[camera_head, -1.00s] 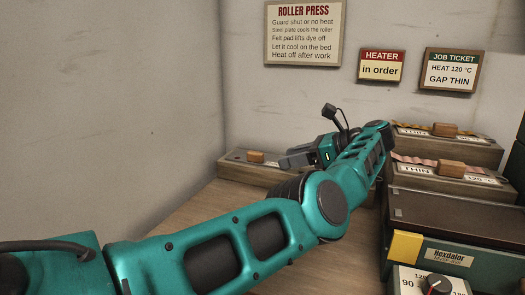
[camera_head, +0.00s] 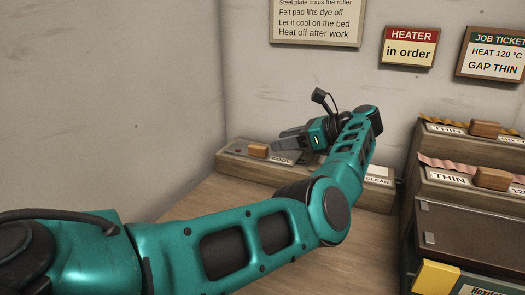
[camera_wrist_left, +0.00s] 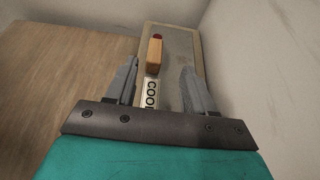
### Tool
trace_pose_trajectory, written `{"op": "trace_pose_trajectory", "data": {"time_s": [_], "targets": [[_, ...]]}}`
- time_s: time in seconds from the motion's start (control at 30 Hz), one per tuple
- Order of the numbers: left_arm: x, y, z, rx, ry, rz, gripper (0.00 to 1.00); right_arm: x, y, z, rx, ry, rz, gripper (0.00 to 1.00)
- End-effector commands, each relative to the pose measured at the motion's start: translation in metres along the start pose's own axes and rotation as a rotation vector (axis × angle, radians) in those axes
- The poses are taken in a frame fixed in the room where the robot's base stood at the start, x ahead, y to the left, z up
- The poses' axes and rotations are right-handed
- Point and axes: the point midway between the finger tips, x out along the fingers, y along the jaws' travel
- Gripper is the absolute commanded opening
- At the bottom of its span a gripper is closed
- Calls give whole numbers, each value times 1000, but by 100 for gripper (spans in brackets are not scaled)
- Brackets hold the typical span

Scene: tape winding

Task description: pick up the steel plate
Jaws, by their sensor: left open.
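The steel plate seems to be the flat grey piece (camera_wrist_left: 182,45) with a small wooden handle (camera_wrist_left: 154,55), lying in a wooden holder (camera_head: 228,163) by the back wall. A label reading COOL is beside the handle. In the head view the handle (camera_head: 257,150) shows at the holder's left end. My left gripper (camera_head: 279,141) is open and empty, just right of the handle. In the left wrist view its two fingers (camera_wrist_left: 158,68) are spread, with the handle ahead between them. My right gripper is not in view.
A CLEAN label (camera_head: 377,181) marks the holder's right part, partly behind my arm. At right, racks hold strips with wooden blocks (camera_head: 493,179) and THIN labels, above a dark press (camera_head: 470,232) with a yellow corner. Bare wooden bench (camera_head: 208,197) lies left of my arm.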

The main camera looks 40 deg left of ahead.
Motion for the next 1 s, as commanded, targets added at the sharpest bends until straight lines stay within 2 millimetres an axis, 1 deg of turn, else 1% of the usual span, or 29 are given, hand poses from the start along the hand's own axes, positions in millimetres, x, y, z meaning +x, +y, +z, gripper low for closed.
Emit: {"op": "trace_pose_trajectory", "data": {"time_s": [0.03, 0.1, 0.37, 0.53, 0.63, 0.77, 0.97, 1.0], "targets": [[9, 1, 0, -2, -2, 2, 53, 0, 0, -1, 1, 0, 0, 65], [18, 0, 1, -1, -2, 1, 53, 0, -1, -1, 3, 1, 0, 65], [36, 2, 0, -1, -1, 0, 53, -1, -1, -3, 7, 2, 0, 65], [59, 9, -2, -1, -3, 2, 53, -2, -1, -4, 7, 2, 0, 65], [72, 8, -2, -1, -2, 1, 53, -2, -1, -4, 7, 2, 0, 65], [80, 8, -2, -1, -1, 0, 53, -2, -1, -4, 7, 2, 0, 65], [80, 8, -2, -1, -1, -1, 53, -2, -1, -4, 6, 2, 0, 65], [80, 8, -2, -1, -1, -1, 50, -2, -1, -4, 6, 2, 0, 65]]}}
